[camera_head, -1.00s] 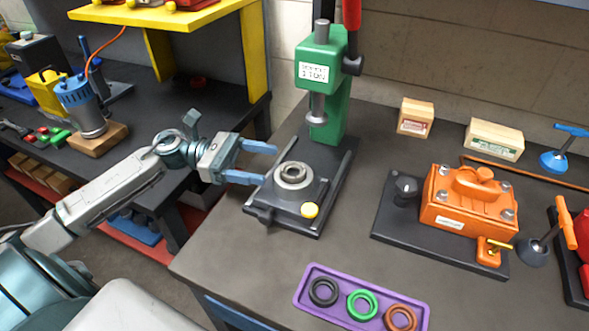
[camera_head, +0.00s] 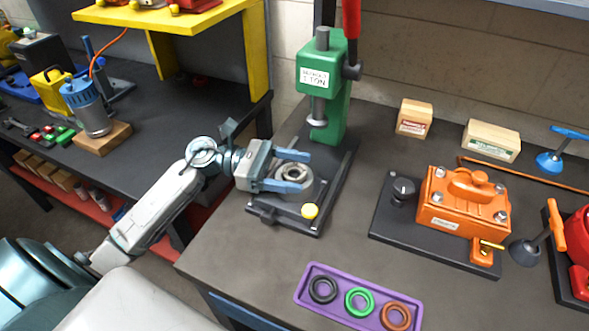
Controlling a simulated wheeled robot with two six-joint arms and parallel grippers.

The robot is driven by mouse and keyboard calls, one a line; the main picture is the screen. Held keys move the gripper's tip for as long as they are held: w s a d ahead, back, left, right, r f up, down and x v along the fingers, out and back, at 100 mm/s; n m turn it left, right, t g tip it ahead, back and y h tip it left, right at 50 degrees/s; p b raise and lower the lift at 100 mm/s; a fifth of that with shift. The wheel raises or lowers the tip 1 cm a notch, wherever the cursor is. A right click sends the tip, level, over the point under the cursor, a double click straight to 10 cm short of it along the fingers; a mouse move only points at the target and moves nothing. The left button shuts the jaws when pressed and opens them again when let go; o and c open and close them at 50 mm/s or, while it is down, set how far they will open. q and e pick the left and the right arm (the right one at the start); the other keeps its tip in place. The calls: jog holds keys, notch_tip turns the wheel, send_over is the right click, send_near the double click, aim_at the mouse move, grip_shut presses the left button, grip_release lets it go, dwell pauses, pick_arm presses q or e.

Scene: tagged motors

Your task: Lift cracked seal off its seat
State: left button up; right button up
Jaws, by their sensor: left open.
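The seat is a round metal ring holder (camera_head: 305,186) on the dark base of the green press. A ring shows at its top, partly hidden behind my gripper; I cannot make out a crack. My left gripper (camera_head: 300,170) is open, its two blue fingers reaching in from the left at the seat, one on the far side and one on the near side. I cannot tell whether the fingers touch it. My right gripper is not in view.
The green press (camera_head: 328,75) stands behind the seat, its ram above. A purple tray (camera_head: 330,302) holds black, green and brown rings. An orange housing (camera_head: 465,200) stands right. Bare bench lies between.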

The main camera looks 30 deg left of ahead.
aim_at(293, 172)
pick_arm(q)
jog(key=shift+c, duration=0.4)
jog(key=c, duration=1)
jog(key=shift+r, duration=0.4)
notch_tip(293, 172, up, 3)
jog(key=shift+s+d+p, duration=0.1)
jog(key=shift+p, duration=0.3)
jog(key=shift+s+d+r+p, duration=0.15)
jog(key=shift+s+d+r, duration=0.55)
jog(key=shift+s+d, duration=1.15)
jog(key=shift+s+d+r+p, duration=0.2)
jog(key=shift+s+d+r, duration=0.5)
jog(key=shift+s+d, duration=1.15)
jog(key=shift+s+d+r+p, duration=0.15)
jog(key=shift+s+d+r, duration=0.55)
jog(key=shift+s+d, duration=1.15)
